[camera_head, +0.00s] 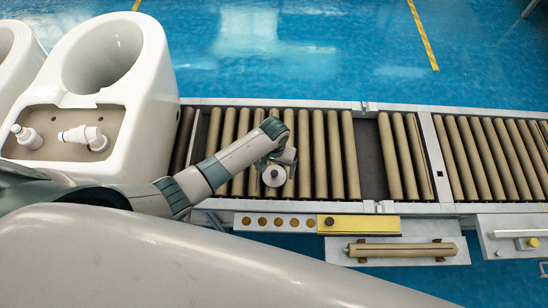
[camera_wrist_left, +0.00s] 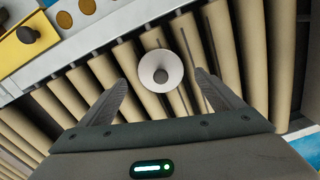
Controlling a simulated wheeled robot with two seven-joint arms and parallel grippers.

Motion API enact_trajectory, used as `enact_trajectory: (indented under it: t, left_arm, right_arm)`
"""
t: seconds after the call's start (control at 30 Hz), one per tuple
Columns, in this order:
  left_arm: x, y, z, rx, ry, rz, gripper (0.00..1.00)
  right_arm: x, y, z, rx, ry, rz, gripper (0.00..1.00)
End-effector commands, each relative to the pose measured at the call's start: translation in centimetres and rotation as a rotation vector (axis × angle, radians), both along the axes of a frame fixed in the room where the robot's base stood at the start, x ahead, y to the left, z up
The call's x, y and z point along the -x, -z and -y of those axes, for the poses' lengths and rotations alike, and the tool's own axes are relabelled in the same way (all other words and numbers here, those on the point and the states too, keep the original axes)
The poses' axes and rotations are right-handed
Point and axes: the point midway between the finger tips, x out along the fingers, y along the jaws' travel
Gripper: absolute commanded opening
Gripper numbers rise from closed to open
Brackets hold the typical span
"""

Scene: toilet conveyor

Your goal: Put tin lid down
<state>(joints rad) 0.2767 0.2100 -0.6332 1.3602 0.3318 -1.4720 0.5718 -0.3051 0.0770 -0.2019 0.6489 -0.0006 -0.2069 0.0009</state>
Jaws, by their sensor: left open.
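A small round pale lid with a grey centre (camera_wrist_left: 160,70) shows in the left wrist view over the tan rollers, between and slightly beyond my fingertips. My left gripper (camera_wrist_left: 160,80) is open, with a finger on each side of the lid and visible gaps to both. In the head view the lid (camera_head: 274,176) shows as a white disc beside my left gripper (camera_head: 277,162), above the conveyor (camera_head: 330,155). I cannot tell whether the lid rests fully on the rollers. My right gripper is not in view.
A white toilet (camera_head: 140,125) stands at the left end of the conveyor, with white fittings (camera_head: 85,137) in its rear recess. A panel with several round buttons (camera_head: 278,222) and a yellow box (camera_head: 360,223) runs along the near edge. Rollers to the right are clear.

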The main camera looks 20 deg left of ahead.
Motion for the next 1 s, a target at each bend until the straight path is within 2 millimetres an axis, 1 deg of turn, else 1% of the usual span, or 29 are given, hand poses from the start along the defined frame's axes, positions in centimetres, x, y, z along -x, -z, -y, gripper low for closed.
enact_trajectory:
  t: [0.03, 0.2, 0.3, 0.43, 0.6, 1.0]
  left_arm:
    - [-0.1, -1.0, 0.0, 0.001, 0.000, 0.003, 0.87]
    - [-0.1, -4.1, 0.0, 0.000, 0.002, 0.003, 0.87]
    - [-0.1, -5.6, 0.0, 0.001, 0.001, 0.003, 0.87]
    - [-0.1, -7.0, 0.0, 0.000, 0.001, 0.002, 0.87]
    - [0.0, -7.8, 0.0, -0.001, 0.000, 0.001, 0.87]
    - [0.0, -7.9, 0.0, -0.001, 0.001, 0.000, 0.87]
  right_arm:
    - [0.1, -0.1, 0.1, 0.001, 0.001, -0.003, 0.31]
    - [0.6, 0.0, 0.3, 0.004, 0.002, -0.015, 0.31]
    - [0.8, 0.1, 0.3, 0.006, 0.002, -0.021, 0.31]
    - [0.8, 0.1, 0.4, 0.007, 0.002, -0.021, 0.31]
    - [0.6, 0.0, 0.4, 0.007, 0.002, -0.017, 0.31]
    - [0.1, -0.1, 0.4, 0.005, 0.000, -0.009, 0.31]
